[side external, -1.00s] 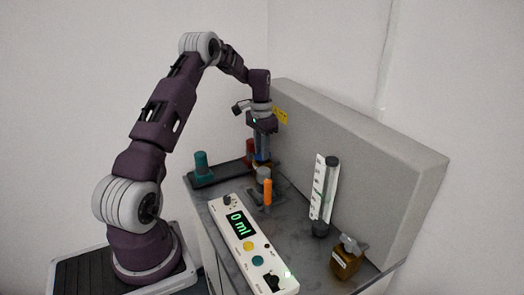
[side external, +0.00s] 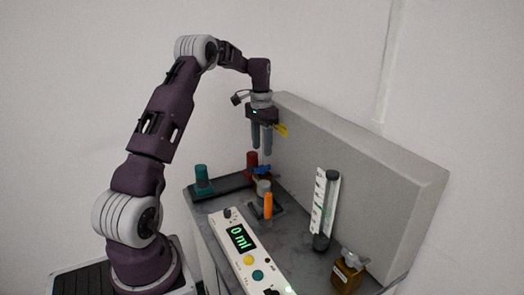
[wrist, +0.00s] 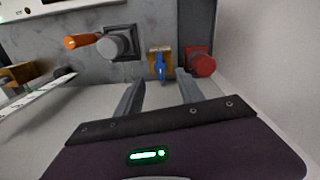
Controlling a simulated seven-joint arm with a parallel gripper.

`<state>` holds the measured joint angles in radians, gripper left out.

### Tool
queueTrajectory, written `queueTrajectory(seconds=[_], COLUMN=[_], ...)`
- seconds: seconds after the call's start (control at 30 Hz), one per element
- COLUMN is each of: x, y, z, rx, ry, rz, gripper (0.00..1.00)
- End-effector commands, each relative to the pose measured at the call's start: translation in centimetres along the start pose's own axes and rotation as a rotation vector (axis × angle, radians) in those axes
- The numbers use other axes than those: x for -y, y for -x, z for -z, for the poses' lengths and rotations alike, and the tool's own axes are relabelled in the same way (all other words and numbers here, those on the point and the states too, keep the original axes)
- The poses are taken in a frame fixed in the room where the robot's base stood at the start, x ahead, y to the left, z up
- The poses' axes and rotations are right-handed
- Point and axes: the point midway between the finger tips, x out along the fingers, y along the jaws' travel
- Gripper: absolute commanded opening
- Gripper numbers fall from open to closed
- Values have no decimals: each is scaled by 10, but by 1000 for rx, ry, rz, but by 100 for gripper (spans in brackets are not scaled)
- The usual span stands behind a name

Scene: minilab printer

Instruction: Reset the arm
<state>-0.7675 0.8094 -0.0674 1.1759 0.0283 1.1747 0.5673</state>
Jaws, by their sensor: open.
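My gripper (side external: 262,150) hangs with its fingers pointing down above the back part of the bench, beside the grey box wall. It is open and nothing is between its fingers. In the wrist view the two fingers of my gripper (wrist: 160,92) are spread apart. A blue-handled valve on a brass-coloured block (wrist: 160,63) lies beyond the fingertips; the blue part (side external: 262,170) shows below my gripper in the side view. A red knob (wrist: 202,65) stands to its right in the wrist view and also shows in the side view (side external: 252,160).
A teal knob (side external: 203,180) stands on the dark tray. An orange cylinder (side external: 268,206) is beside a grey knob (side external: 263,186). A white panel reads 0 ml (side external: 240,238). A graduated tube (side external: 324,208) and a brown bottle (side external: 346,275) stand at right. The grey wall (side external: 370,160) bounds the bench.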

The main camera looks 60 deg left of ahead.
Motion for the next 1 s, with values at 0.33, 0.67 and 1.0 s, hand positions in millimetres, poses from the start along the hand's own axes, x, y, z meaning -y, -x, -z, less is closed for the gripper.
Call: queueTrajectory(seconds=[0.33,0.67,1.0], x=[-96,-279,-302], y=[84,159,125], z=[-18,-212,-298], rx=[-88,-382,-492], ry=[-52,-128,-146], rz=[64,67,-9], gripper=[45,45,45])
